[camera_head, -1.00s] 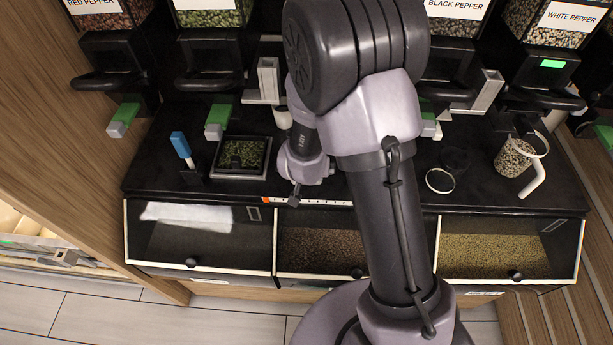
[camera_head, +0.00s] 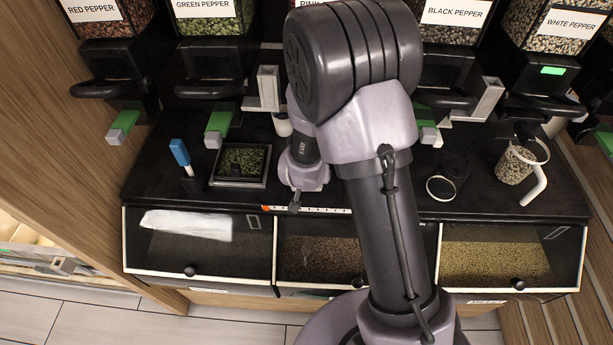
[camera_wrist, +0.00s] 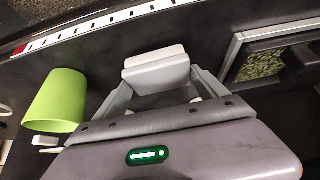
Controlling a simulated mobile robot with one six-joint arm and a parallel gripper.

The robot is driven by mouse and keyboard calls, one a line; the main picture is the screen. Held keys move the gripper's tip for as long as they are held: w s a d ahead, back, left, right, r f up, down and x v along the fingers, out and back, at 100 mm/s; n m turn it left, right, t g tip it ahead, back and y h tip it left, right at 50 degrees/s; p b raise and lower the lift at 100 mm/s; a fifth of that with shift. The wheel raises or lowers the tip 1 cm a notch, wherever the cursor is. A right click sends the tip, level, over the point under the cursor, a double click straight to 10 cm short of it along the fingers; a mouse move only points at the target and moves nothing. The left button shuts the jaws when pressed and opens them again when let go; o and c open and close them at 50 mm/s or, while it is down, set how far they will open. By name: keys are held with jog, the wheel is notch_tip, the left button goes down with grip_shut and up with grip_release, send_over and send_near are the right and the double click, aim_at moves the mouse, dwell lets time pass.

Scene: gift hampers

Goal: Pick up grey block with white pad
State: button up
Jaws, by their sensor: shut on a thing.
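The grey block with white pad (camera_wrist: 157,72) shows in the wrist view between my two fingers. Its pale pad and grey body lie close to the fingertips. My gripper (camera_wrist: 160,86) is shut on it, one finger at each side. In the head view my gripper (camera_head: 296,199) points down just behind the front edge of the black counter, by the marked strip. My arm hides most of the block there, and I cannot tell whether it is clear of the counter.
A black tray of green pepper (camera_head: 267,160) stands left of my gripper. A blue-handled tool (camera_head: 180,152) stands farther left. In the wrist view a green cup (camera_wrist: 57,100) stands to the left. Bins with a white cloth (camera_head: 187,225) and peppercorns line the front. Dispensers stand behind.

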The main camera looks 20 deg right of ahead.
jog(key=shift+r+p, duration=0.4)
jog(key=shift+r, duration=0.4)
jog(key=s+a, duration=0.1)
jog(key=s, duration=0.2)
jog(key=s+a, duration=0.1)
jog(key=s, duration=0.1)
jog(key=s+a+b, duration=0.1)
jog(key=s, duration=0.2)
jog(key=shift+s+f, duration=0.35)
jog(key=s+a+p, duration=0.2)
jog(key=s+p, duration=0.5)
jog(key=p, duration=0.5)
jog(key=shift+s+a+r+p, duration=0.15)
jog(key=shift+s+r+p, duration=0.1)
jog(key=shift+s+p, duration=0.1)
jog(key=shift+s+a+f, duration=0.1)
jog(key=shift+s+f, duration=0.1)
jog(key=shift+s, duration=0.15)
